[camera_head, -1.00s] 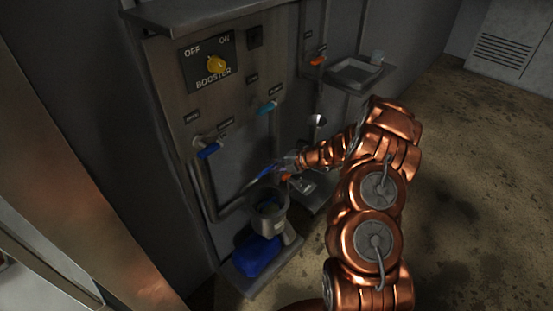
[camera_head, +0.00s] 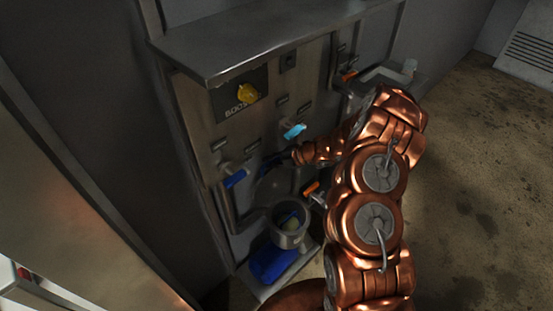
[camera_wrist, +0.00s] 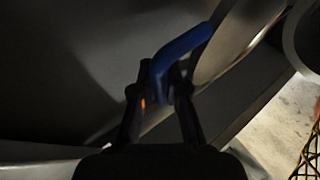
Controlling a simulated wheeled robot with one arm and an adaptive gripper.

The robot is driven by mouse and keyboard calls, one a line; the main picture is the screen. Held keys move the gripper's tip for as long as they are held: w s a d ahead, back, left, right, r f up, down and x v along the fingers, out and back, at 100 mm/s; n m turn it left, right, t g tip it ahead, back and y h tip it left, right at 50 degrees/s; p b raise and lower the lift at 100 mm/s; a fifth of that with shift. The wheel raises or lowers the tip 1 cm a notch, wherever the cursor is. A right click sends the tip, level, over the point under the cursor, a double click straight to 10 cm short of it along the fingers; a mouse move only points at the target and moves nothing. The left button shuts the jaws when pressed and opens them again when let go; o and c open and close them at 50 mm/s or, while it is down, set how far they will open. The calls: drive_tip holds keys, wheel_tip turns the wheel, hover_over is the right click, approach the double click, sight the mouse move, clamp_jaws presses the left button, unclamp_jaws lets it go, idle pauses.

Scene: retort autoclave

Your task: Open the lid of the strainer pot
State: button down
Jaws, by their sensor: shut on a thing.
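The strainer pot (camera_head: 289,238) is a grey metal cylinder low in front of the panel. Its top is open, and something pale and blue shows inside. Its round grey lid (camera_head: 277,187) stands tilted up behind the opening, on the panel side. My gripper (camera_head: 285,158) is at the lid's upper edge, shut on the blue handle (camera_head: 270,162). In the wrist view the bent blue handle (camera_wrist: 185,42) sits between my two dark fingers (camera_wrist: 163,95), and the lid's curved edge (camera_wrist: 232,42) is just right of it. The fingertips are dark and partly hidden in the head view.
A blue object (camera_head: 272,264) lies beside the pot on a low shelf (camera_head: 305,270). Blue (camera_head: 235,179), cyan (camera_head: 294,131) and orange (camera_head: 311,188) valve handles stick out near my arm. A yellow booster knob (camera_head: 248,93) is higher up. The floor to the right is clear.

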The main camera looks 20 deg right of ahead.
drive_tip(key=shift+w+a, duration=0.45)
drive_tip(key=shift+w, duration=0.05)
drive_tip(key=c, duration=1.2)
unclamp_jaws()
drive_tip(key=shift+d, duration=0.15)
drive_tip(key=v, duration=1.2)
drive_tip(key=shift+d, duration=0.1)
